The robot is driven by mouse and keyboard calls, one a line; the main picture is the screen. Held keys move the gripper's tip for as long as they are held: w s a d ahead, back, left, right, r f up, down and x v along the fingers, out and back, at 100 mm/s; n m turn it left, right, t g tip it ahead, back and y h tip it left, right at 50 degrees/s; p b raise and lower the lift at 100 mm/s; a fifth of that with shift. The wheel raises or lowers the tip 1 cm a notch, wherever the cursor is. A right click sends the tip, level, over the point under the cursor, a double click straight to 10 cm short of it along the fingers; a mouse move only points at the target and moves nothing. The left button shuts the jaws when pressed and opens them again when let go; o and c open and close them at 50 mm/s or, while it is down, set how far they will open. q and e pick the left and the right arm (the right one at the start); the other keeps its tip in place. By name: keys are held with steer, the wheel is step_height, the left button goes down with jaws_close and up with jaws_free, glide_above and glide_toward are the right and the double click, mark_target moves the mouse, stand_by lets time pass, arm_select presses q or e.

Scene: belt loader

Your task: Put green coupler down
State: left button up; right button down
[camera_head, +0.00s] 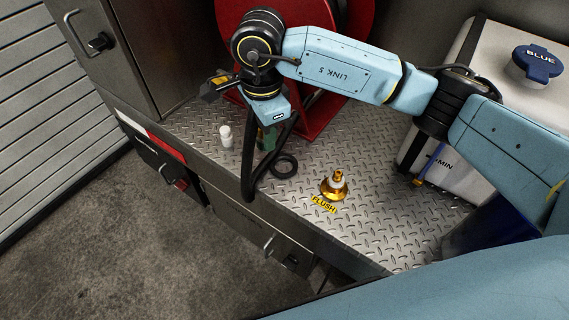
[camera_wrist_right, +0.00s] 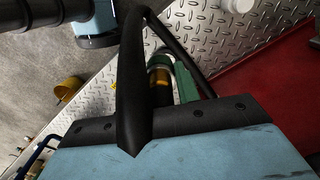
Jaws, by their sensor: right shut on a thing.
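My right gripper (camera_head: 257,172) is low over the checkered metal deck (camera_head: 313,238), its long black fingers pointing down. It is shut on the green coupler (camera_head: 267,139), which shows partly behind the fingers. In the right wrist view the green coupler (camera_wrist_right: 185,82) shows between the black fingers, with a dark and brass-coloured part beside it. The fingers hide much of it. I cannot tell whether its bottom touches the deck. My left gripper is not in view.
A black ring (camera_head: 284,166) lies on the deck just right of the fingers. A white bottle (camera_head: 226,137) stands to their left. A brass fitting (camera_head: 334,186) stands by the yellow FLUSH label (camera_head: 324,204). A red reel (camera_head: 317,118) is behind; a white tank (camera_head: 451,180) is right.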

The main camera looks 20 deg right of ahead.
steer(key=m, duration=0.3)
steer(key=d+m, duration=0.1)
steer(key=m, duration=0.1)
steer(key=shift+w, duration=0.3)
steer(key=d+f+m, duration=0.1)
steer(key=f+m, duration=0.1)
steer(key=m, duration=0.2)
steer(key=d+f+m+p, duration=0.1)
steer(key=f+m, duration=0.1)
steer(key=m, duration=0.3)
steer(key=w+d+f+m+p, duration=0.1)
steer(key=f+m, duration=0.1)
steer(key=m, duration=0.2)
steer(key=shift+d+f+m, duration=0.2)
steer(key=shift+f+m, duration=0.05)
steer(key=shift+m, duration=0.15)
step_height(320, 180, down, 4)
steer(key=shift+f, duration=0.15)
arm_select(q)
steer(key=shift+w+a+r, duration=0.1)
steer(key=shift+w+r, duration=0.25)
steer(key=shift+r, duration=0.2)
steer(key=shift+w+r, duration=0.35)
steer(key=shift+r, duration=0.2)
